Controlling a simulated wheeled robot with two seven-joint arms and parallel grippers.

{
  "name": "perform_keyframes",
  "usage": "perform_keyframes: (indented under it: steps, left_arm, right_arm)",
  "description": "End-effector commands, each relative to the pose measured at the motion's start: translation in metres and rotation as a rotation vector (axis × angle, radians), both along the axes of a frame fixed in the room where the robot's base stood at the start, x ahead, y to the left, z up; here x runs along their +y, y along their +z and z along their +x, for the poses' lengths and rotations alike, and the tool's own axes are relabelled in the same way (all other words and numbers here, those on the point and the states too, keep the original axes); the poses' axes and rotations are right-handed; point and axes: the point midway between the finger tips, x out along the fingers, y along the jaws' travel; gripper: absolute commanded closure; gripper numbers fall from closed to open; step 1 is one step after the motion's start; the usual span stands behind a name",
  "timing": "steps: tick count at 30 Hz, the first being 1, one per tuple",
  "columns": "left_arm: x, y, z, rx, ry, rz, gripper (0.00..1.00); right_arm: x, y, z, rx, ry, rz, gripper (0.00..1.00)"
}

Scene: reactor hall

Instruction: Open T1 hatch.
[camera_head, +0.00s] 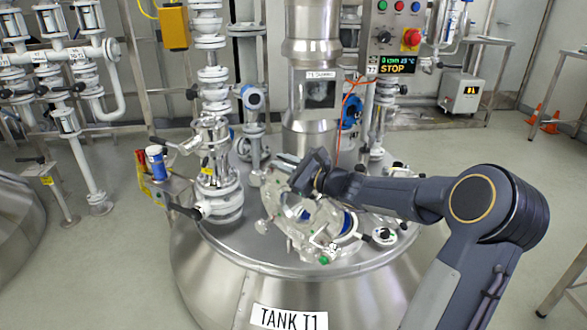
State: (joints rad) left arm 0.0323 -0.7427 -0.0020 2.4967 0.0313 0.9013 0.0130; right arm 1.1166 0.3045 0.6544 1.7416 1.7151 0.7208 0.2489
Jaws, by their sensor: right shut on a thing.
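The tank T1 (215,285) stands in front of me with a steel top and a "TANK T1" label. Its hatch (291,222), a pale round cover with a clear middle and clamps around the rim, is on the near part of the top. My right arm comes in from the right. My right gripper (303,174) is at the far edge of the hatch, shut on what looks like the hatch's handle, though the dark fingers hide the grip. I cannot tell whether the hatch is raised. My left gripper is out of view.
A steel column (312,110) rises behind. A control panel (393,38) reading "STOP" is at the back right. Open floor lies at the right.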

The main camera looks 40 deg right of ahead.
Motion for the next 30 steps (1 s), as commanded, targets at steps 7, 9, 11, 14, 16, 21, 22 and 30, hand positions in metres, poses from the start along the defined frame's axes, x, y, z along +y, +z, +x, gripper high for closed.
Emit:
perform_keyframes:
  steps: [7, 9, 11, 14, 16, 21, 22, 30]
  left_arm:
    - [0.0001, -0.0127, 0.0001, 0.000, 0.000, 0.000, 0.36]
    - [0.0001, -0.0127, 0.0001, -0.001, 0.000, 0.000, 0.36]
    - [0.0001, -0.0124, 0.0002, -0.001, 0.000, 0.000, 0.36]
    - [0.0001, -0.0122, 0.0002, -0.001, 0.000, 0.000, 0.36]
    - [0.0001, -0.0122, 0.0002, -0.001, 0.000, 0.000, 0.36]
    - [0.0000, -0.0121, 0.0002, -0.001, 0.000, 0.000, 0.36]
    - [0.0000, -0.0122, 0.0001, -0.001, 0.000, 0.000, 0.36]
    - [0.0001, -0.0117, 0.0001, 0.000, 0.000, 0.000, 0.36]
  right_arm:
    - [0.0094, -0.0085, -0.0042, 0.002, -0.006, -0.032, 1.00]
    - [0.0098, -0.0083, -0.0044, 0.002, -0.006, -0.033, 1.00]
    - [0.0097, -0.0081, -0.0044, 0.003, -0.007, -0.033, 1.00]
    - [0.0094, -0.0082, -0.0044, 0.004, -0.008, -0.033, 1.00]
    - [0.0090, -0.0084, -0.0044, 0.004, -0.008, -0.032, 1.00]
    - [0.0091, -0.0079, -0.0043, 0.003, -0.008, -0.032, 0.72]
    - [0.0092, -0.0075, -0.0042, 0.002, -0.008, -0.033, 0.69]
    - [0.0095, -0.0043, -0.0042, -0.004, -0.006, -0.035, 0.67]
